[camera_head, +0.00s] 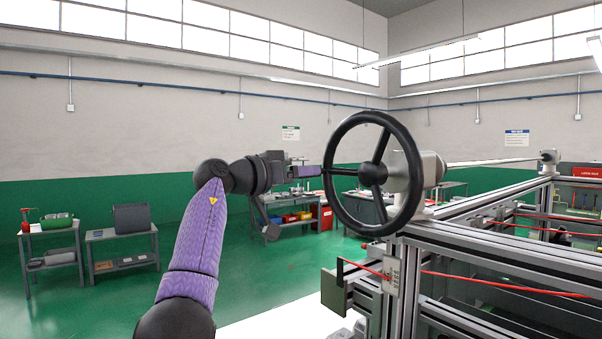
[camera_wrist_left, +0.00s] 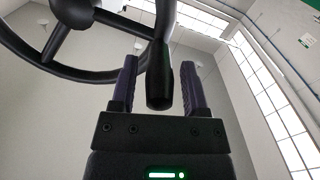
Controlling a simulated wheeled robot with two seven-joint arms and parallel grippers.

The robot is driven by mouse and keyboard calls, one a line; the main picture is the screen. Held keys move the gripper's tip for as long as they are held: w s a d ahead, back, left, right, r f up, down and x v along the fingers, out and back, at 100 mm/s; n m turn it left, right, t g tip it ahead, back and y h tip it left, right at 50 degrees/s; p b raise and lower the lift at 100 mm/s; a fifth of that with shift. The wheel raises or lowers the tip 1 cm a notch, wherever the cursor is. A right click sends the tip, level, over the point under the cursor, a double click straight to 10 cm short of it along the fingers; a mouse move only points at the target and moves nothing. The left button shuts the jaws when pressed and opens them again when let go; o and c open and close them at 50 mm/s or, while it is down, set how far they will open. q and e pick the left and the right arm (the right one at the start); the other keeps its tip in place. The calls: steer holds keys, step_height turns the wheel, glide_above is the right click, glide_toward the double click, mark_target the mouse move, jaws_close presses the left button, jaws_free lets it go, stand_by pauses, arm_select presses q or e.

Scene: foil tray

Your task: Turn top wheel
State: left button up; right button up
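The top wheel (camera_head: 336,205) is a large black handwheel with spokes, standing upright on a light grey hub (camera_head: 432,170) at the frame's corner. It also shows in the left wrist view (camera_wrist_left: 92,76), at upper left. My left gripper (camera_head: 318,171) reaches the wheel's left rim from the left. In the left wrist view, its two dark purple fingers (camera_wrist_left: 158,85) are open. A black handle (camera_wrist_left: 160,82) at the rim points toward the palm between them, with a gap on each side. My right gripper is in neither view.
An aluminium frame (camera_head: 480,250) with red cords and a hanging tag (camera_head: 391,276) stands below and right of the wheel. A bench with coloured bins (camera_head: 290,218) is behind. Two small carts (camera_head: 122,240) stand at left. Green floor between is clear.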

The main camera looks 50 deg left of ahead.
arm_select(q)
steer(key=shift+o, duration=0.4)
steer(key=shift+s+b, duration=0.35)
steer(key=s+b, duration=0.3)
steer(key=s, duration=0.6)
steer(key=shift+a+b, duration=0.4)
steer(key=shift+a, duration=0.05)
steer(key=shift+s, duration=0.1)
